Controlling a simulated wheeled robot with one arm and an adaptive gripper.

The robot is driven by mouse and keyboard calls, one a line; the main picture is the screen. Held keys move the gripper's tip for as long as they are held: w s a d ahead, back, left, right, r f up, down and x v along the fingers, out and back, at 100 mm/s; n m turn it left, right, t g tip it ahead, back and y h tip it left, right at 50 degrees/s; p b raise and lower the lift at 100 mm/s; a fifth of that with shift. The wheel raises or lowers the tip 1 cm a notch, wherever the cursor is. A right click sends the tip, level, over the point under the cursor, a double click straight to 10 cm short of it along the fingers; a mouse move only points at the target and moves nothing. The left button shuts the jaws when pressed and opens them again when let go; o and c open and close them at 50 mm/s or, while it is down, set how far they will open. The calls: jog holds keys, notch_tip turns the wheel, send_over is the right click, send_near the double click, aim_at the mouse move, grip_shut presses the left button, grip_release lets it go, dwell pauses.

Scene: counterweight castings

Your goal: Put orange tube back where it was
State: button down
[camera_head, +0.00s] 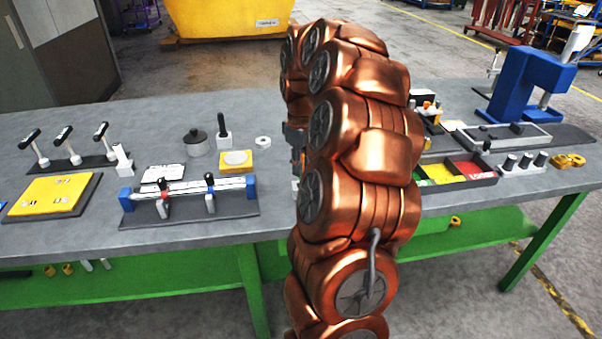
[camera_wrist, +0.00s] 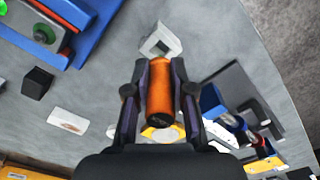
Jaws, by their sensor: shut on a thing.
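The orange tube (camera_wrist: 160,92) shows in the wrist view, between the two fingers of my gripper (camera_wrist: 160,88). My gripper is shut on it. The tube's dark round end faces the camera. A small whitish block with a dark opening (camera_wrist: 161,41) lies on the bench just beyond the tube's far end. I cannot tell how high the tube is above the bench.
The grey bench (camera_head: 100,118) holds a yellow plate (camera_head: 55,194), a rail fixture (camera_head: 188,204), a grey pot (camera_head: 196,143) and a blue press (camera_head: 527,85). In the wrist view a dark block (camera_wrist: 38,81) and a white block (camera_wrist: 67,121) lie left. Bare surface shows around them.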

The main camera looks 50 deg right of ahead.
jog(key=shift+f+p, duration=0.35)
jog(key=shift+f, duration=1.35)
jog(key=shift+f, duration=0.25)
jog(key=c, duration=1)
grip_release()
jog(key=shift+r, duration=0.15)
notch_tip(320, 180, up, 10)
jog(key=shift+r+b, duration=0.25)
jog(key=shift+b, duration=0.7)
jog(key=shift+r, duration=0.85)
jog(key=shift+a, duration=0.1)
